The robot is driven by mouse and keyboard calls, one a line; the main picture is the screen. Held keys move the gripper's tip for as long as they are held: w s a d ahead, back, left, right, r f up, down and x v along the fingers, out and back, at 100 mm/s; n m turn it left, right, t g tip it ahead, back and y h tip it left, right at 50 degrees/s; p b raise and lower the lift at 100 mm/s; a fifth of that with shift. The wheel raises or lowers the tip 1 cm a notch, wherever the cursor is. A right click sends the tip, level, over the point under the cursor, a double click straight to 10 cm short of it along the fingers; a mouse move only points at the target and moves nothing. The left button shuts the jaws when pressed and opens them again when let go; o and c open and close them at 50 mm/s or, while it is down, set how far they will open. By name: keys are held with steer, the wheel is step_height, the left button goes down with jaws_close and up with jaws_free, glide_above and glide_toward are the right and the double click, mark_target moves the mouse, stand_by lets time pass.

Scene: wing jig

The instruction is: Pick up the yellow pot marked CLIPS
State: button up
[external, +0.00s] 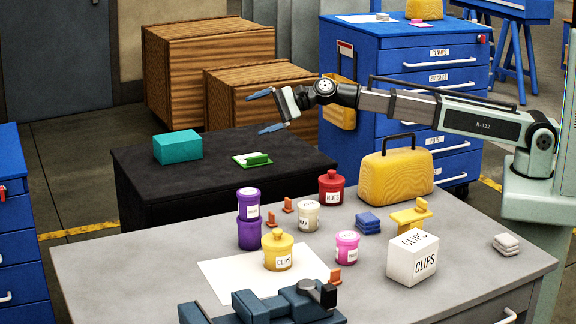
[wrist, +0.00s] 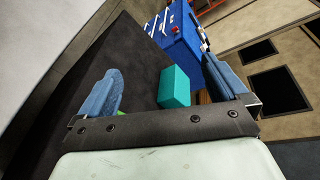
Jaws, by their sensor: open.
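The yellow pot marked CLIPS (external: 278,252) stands upright with its lid on, at the right part of a white sheet (external: 225,278) on the grey table, in the external view. My gripper (external: 265,112) is open and empty. It is held in the air above the black table, well behind and above the pot. In the wrist view its two blue fingers (wrist: 165,92) are spread wide with nothing between them at the tips. The pot does not show in the wrist view.
Purple stacked pots (external: 249,232), a cream pot (external: 308,217), a pink pot (external: 347,248) and a small orange clip (external: 336,276) stand around it. A blue vise-like tool (external: 275,306) is in front. A white CLIPS box (external: 412,258) and yellow case (external: 395,178) are to the right.

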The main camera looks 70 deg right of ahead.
steer(key=s+a+r+m+g+y, duration=0.15)
steer(key=s+a, duration=0.35)
steer(key=a, duration=0.6)
steer(key=s+a+m+g+y, duration=0.1)
steer(key=s+a+m+y, duration=0.15)
steer(key=s+a, duration=0.6)
steer(key=s+a+f+g, duration=0.35)
steer(key=a+f, duration=0.35)
steer(key=a, duration=0.5)
steer(key=m+g, duration=0.1)
steer(key=m, duration=0.1)
glide_toward(281, 252)
step_height(281, 252, up, 2)
steer(key=w, duration=0.3)
steer(key=shift+h, duration=0.3)
steer(key=shift+a+f, duration=0.1)
steer(key=shift+f, duration=2.75)
steer(key=x, duration=0.5)
steer(key=shift+a+f, duration=0.1)
steer(key=shift+f, duration=0.05)
jaws_close()
